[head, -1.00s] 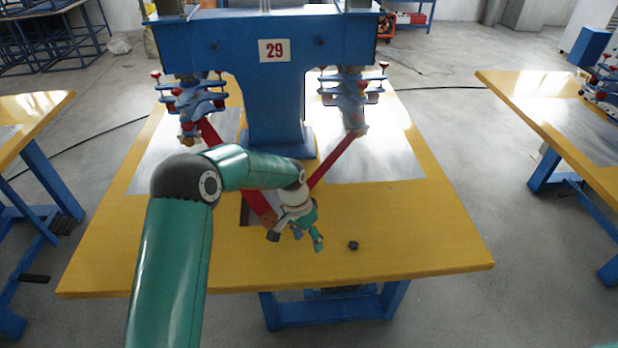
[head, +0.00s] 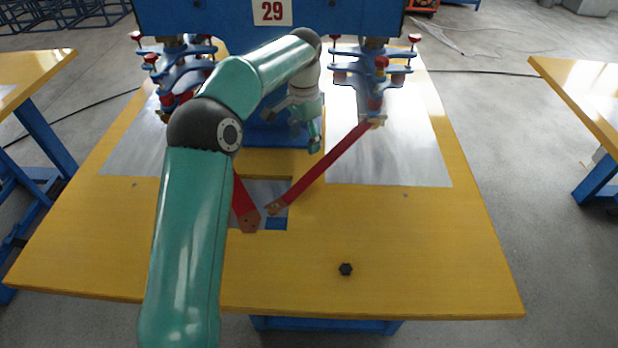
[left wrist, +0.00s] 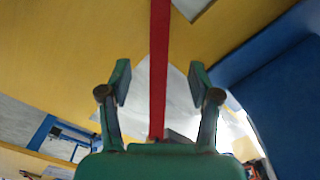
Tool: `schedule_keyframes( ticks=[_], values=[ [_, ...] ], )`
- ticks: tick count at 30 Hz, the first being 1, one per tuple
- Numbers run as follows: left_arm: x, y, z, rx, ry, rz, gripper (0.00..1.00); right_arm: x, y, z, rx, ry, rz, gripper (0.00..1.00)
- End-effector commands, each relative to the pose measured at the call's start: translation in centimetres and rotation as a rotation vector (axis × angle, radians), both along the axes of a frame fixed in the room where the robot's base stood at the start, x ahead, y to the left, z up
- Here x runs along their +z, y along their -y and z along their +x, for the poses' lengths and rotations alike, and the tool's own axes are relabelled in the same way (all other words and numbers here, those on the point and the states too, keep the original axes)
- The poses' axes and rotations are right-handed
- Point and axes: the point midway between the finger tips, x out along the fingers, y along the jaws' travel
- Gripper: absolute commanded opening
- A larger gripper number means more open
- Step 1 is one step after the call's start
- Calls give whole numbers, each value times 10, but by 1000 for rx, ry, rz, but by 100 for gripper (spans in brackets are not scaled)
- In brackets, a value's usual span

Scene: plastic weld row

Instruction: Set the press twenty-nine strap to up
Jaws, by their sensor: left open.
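A second red strap (head: 243,200) is partly hidden behind my left arm. My left gripper (head: 305,137) is open in front of the press column, left of the right strap's upper part. In the left wrist view, a red strap (left wrist: 159,40) runs upright in the picture between the open fingers, with gaps on both sides. My right gripper is not in view.
The yellow table (head: 400,250) has an opening near the straps' lower ends and a dark knob (head: 345,269) at the front. Metal sheets (head: 400,155) lie under the heads. The blue clamp arms (head: 375,60) of the right head stand close right of my gripper.

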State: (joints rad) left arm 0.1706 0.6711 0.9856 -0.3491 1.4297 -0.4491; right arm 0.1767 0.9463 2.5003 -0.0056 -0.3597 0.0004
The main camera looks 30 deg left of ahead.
Motion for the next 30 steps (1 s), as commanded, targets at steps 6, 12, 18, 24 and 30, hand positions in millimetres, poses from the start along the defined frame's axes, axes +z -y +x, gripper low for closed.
schedule_keyframes(
  ticks=[6,12,18,24,30],
  values=[
    [-42,0,0,1,-8,-2,62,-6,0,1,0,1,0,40],
    [-85,0,0,0,-7,-2,62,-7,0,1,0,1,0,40],
    [-125,1,1,0,-6,-1,62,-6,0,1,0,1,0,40],
    [-150,2,1,-1,-4,-2,62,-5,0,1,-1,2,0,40],
    [-158,2,2,-3,-1,-1,62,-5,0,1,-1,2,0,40]
  ],
)
